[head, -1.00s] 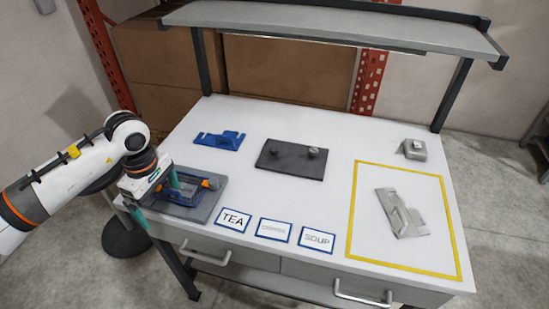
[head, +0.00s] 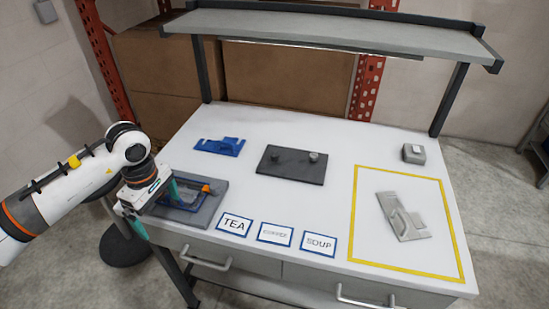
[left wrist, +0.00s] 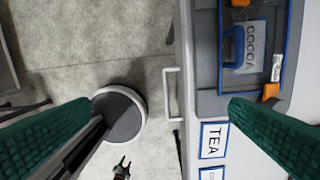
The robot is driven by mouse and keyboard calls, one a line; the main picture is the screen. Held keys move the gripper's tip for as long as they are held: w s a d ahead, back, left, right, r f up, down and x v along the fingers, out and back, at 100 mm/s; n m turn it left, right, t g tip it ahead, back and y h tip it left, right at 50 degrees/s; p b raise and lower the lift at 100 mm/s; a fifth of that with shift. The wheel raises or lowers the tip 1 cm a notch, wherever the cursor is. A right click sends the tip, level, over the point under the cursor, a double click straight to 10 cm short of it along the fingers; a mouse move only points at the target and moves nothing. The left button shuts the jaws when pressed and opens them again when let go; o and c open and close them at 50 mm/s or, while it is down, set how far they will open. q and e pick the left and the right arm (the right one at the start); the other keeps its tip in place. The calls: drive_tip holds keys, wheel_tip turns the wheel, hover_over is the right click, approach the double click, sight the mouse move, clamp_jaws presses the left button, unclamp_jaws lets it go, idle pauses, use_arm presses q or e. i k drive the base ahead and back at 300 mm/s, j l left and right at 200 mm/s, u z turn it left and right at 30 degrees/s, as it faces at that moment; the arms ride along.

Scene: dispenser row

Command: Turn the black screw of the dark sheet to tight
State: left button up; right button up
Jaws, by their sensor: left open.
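The dark sheet (head: 300,171) lies flat at the middle of the white table in the head view. Two small knobs stand on it: a black screw (head: 274,155) on the left and a lighter grey one (head: 314,157) on the right. How tight the black screw is cannot be told. My left gripper (head: 156,208) is open and empty at the table's left front edge, well apart from the sheet. In the left wrist view its green fingers (left wrist: 162,108) are spread wide over the table's edge and the floor. My right gripper is not in view.
A blue frame (head: 186,206) with orange clips sits on a grey base (head: 207,213) beside my left gripper. A blue bracket (head: 217,148) stands behind. Cards, including TEA (head: 234,224), line the front. A grey bracket (head: 403,216) lies inside a yellow outline. A shelf (head: 330,48) overhangs the back.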

sight(273, 156)
drive_tip(key=i+j+z, duration=0.15)
drive_tip(key=j+z, duration=0.3)
drive_tip(key=i+j+z, duration=0.15)
drive_tip(key=j+z, duration=0.55)
drive_tip(key=z, duration=0.15)
drive_tip(key=j+z, duration=0.4)
drive_tip(key=k+j+z, duration=0.1)
drive_tip(key=j+z, duration=0.35)
